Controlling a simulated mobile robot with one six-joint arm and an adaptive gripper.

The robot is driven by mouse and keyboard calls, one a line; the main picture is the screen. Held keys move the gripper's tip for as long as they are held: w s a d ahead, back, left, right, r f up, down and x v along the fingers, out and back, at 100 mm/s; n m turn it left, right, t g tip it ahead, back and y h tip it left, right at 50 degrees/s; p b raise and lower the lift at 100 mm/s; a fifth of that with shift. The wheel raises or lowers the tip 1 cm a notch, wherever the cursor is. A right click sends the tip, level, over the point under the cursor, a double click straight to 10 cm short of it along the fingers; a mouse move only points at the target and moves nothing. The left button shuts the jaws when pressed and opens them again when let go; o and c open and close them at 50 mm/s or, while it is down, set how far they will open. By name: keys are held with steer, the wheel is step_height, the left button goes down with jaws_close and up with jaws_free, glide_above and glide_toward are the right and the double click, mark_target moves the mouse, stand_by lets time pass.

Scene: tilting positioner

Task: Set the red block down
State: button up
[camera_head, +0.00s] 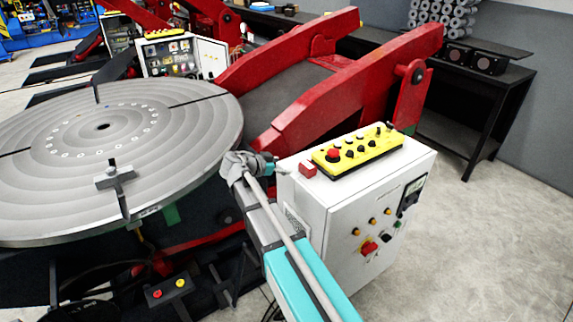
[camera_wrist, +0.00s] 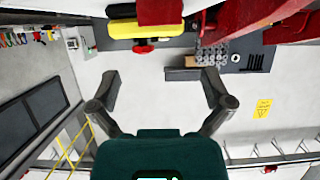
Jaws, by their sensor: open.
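The red block (camera_head: 307,169) sits on top of the white control cabinet (camera_head: 345,215), near its left corner. It stands beside the yellow button box (camera_head: 357,148). My gripper (camera_head: 274,169) is just left of the block, at the cabinet's edge, with a small gap between them. In the wrist view my gripper (camera_wrist: 160,80) has its two fingers spread wide with nothing between them. The red block (camera_wrist: 160,12) shows at the top edge there, beyond the fingertips and partly cut off by the frame. The yellow box (camera_wrist: 130,28) is beside it.
A large round grey turntable (camera_head: 100,125) lies left of my gripper, with a clamp (camera_head: 115,178) on it. Red positioner arms (camera_head: 345,90) rise behind the cabinet. A dark bench (camera_head: 480,90) stands at the back right. The floor to the right is clear.

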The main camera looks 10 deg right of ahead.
steer(key=shift+s+a+r, duration=0.1)
steer(key=shift+a, duration=0.1)
stand_by(0.5)
steer(key=s+f+n+g+y, duration=0.1)
steer(key=s+f+n+y, duration=0.2)
steer(key=s, duration=0.4)
steer(key=s+a+f+n+g+y, duration=0.1)
steer(key=s+f+n+g+y, duration=0.1)
steer(key=s+f+n+y, duration=0.2)
steer(key=s+a+f+n+g+y, duration=0.1)
steer(key=s+f+n+y, duration=0.3)
steer(key=s+n, duration=0.3)
steer(key=s+y, duration=0.1)
steer(key=s, duration=0.3)
steer(key=shift+f+g+y, duration=0.25)
steer(key=shift+g+y, duration=0.05)
